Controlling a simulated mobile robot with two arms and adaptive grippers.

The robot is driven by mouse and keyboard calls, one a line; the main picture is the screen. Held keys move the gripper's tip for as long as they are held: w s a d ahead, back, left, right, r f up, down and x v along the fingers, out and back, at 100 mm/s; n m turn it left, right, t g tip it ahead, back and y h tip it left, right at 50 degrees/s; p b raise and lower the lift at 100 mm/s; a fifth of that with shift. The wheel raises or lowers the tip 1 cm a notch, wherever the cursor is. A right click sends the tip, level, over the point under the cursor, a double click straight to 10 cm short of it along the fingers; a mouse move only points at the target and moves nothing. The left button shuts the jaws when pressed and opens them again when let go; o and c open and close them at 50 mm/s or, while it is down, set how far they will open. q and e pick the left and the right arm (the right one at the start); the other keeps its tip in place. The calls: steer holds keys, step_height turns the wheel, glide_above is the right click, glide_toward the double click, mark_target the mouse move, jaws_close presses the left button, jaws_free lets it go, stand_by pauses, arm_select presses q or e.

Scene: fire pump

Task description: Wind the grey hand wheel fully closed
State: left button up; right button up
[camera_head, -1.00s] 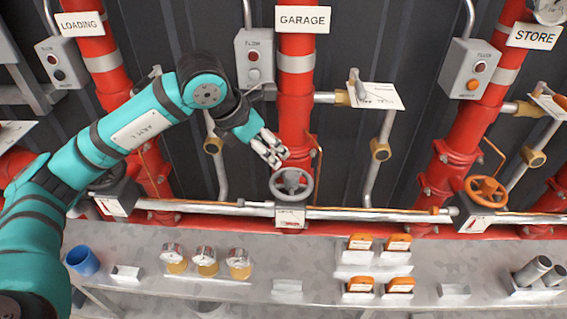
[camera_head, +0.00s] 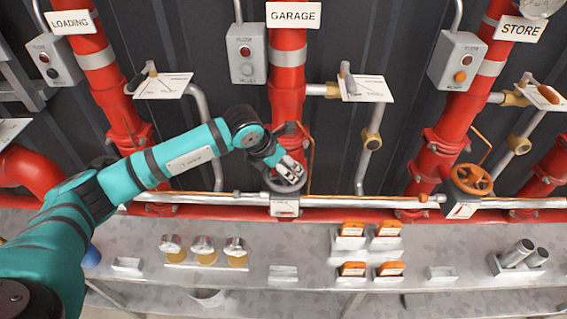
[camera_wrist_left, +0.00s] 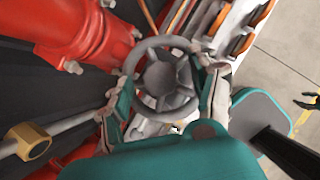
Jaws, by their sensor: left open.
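The grey hand wheel (camera_head: 272,184) sits on the horizontal pipe below the GARAGE sign, mostly hidden by my left gripper (camera_head: 291,172) in the head view. In the left wrist view the grey hand wheel (camera_wrist_left: 140,58) shows its ring and spokes. My left gripper (camera_wrist_left: 163,98) is open, with one finger on each side of the wheel. The fingers are at or very near the rim; I cannot tell whether they touch it.
An orange hand wheel (camera_head: 472,179) is on the right below the STORE sign. Red vertical pipes (camera_head: 286,90) and a copper tube (camera_head: 311,150) stand close to my left gripper. The grey shelf (camera_head: 200,285) below holds gauges (camera_head: 203,248) and orange-topped blocks (camera_head: 352,269).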

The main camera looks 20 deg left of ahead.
arm_select(q)
steer(key=c, duration=0.4)
jaws_close()
steer(key=shift+c, duration=0.4)
jaws_free()
steer(key=o, duration=0.6)
steer(key=shift+r+p, duration=1.4)
steer(key=shift+r, duration=2.1)
